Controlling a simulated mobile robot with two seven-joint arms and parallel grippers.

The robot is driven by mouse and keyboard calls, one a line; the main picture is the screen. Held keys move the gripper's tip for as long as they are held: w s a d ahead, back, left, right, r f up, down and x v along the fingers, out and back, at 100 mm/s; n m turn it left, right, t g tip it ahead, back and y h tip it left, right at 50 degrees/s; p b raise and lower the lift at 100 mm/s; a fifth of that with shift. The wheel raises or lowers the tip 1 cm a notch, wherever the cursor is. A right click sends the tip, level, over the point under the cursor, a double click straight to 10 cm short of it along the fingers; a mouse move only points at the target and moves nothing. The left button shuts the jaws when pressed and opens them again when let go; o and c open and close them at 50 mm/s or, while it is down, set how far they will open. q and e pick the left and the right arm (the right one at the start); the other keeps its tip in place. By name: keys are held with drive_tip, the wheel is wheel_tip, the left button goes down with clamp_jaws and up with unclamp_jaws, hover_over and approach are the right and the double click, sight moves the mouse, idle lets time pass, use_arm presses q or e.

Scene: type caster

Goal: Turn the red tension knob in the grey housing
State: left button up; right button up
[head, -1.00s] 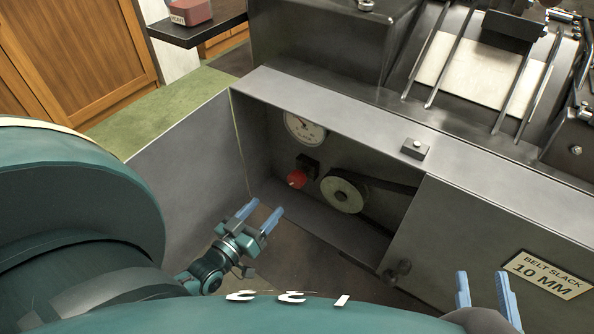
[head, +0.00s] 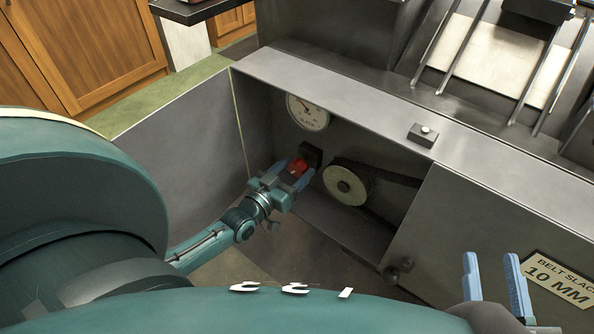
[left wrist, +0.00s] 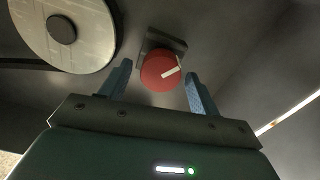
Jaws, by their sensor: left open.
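The red tension knob (head: 298,167) sits on a dark square mount (head: 312,152) inside the open grey housing (head: 330,60). In the left wrist view the knob (left wrist: 160,71) shows a white pointer mark, pointing to the upper right. My left gripper (head: 294,172) is open, with one blue finger on each side of the knob. In the left wrist view, gaps show between the knob and the fingers of my left gripper (left wrist: 157,88); I cannot tell whether they reach around it. My right gripper (head: 493,265) is open and empty in front of the housing at the lower right.
A round dial gauge (head: 308,112) is above the knob. A pulley (head: 345,185) with a dark belt is close on the right of the knob. A small dark knob (head: 398,270) and a "BELT SLACK 10 MM" plate (head: 560,280) are on the front panel.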

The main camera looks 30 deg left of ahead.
use_arm(q)
drive_tip(key=shift+w+d, duration=0.1)
drive_tip(key=shift+w, duration=0.75)
drive_tip(key=shift+c, duration=0.2)
drive_tip(key=c, duration=0.9)
drive_tip(key=shift+r+n+p, duration=0.15)
drive_tip(key=shift+n+p, duration=0.2)
drive_tip(key=shift+n, duration=1.95)
